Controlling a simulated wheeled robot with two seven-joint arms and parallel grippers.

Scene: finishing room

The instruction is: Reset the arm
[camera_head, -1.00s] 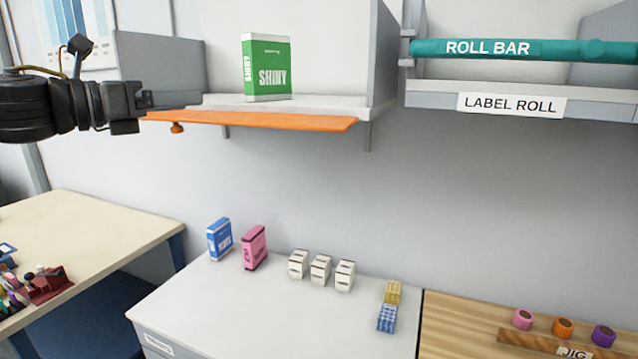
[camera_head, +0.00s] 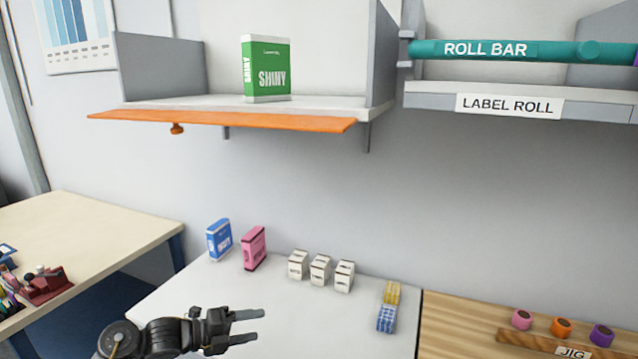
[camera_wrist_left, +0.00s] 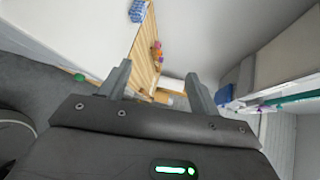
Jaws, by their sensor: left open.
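My left gripper (camera_head: 248,327) is in the head view, low over the front of the white table, pointing right. Its two fingers are apart with nothing between them. In the left wrist view the open fingers (camera_wrist_left: 158,90) also show empty. My right gripper is in neither view.
A green box (camera_head: 267,68) stands on the shelf, above its lowered orange flap (camera_head: 220,121). Blue (camera_head: 219,240) and pink (camera_head: 254,248) boxes, several small white boxes (camera_head: 320,270) and yellow and blue patterned blocks (camera_head: 387,318) stand at the white table's back.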

